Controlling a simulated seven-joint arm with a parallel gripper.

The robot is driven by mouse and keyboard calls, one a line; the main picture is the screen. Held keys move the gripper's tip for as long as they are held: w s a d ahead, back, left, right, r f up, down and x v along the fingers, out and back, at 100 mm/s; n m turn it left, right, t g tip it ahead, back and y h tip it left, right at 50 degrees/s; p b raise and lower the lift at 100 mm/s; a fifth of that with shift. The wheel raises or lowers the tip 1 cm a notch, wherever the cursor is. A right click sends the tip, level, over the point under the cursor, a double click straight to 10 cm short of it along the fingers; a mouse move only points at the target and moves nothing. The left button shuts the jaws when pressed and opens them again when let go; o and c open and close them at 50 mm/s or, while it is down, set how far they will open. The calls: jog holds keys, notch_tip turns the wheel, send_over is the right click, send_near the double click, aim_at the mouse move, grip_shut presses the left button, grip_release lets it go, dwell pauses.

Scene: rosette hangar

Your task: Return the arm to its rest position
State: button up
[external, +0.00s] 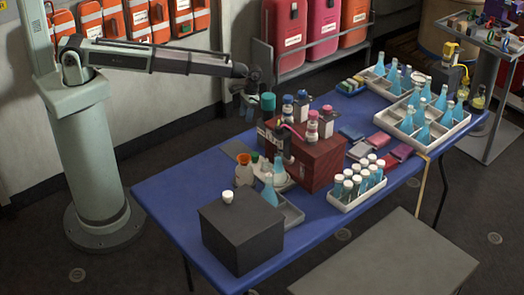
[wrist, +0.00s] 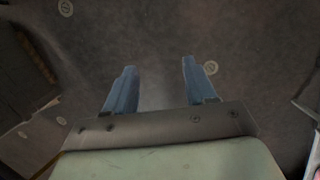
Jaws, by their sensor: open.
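My arm reaches out to the right from its pedestal, above the far edge of the blue table (external: 172,190). My gripper (external: 249,104) hangs at its end, close to the dark green-capped bottle on the red box. Whether it is clear of that bottle in depth I cannot tell. In the wrist view my gripper (wrist: 159,66) shows two blue fingers spread apart with nothing between them.
The red box (external: 325,160) carries several bottles. A dark grey box (external: 240,235), a white rack of capped vials (external: 345,203) and trays of blue flasks (external: 440,133) stand on the table. Orange cases (external: 138,18) hang on the wall behind my arm. Pink cases (external: 290,32) stand behind the table.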

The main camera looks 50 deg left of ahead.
jog(key=s+a+f+g, duration=0.1)
jog(key=s+a+f, duration=0.4)
jog(key=a, duration=0.3)
jog(key=s+a+f+n, duration=0.1)
jog(key=s+a+f, duration=0.4)
jog(key=a, duration=0.4)
jog(key=s+a+f+g, duration=0.1)
jog(key=s+a+f, duration=0.4)
jog(key=a, duration=0.3)
jog(key=s+a+f+g, duration=0.1)
jog(key=s+a, duration=0.7)
jog(key=s, duration=0.5)
jog(key=s+a+f+n+g, duration=0.1)
jog(key=s+a+f, duration=0.1)
jog(key=s+a, duration=0.6)
jog(key=s, duration=0.5)
jog(key=shift+s+f+n, duration=0.15)
jog(key=shift+n, duration=0.15)
jog(key=shift+d, duration=0.1)
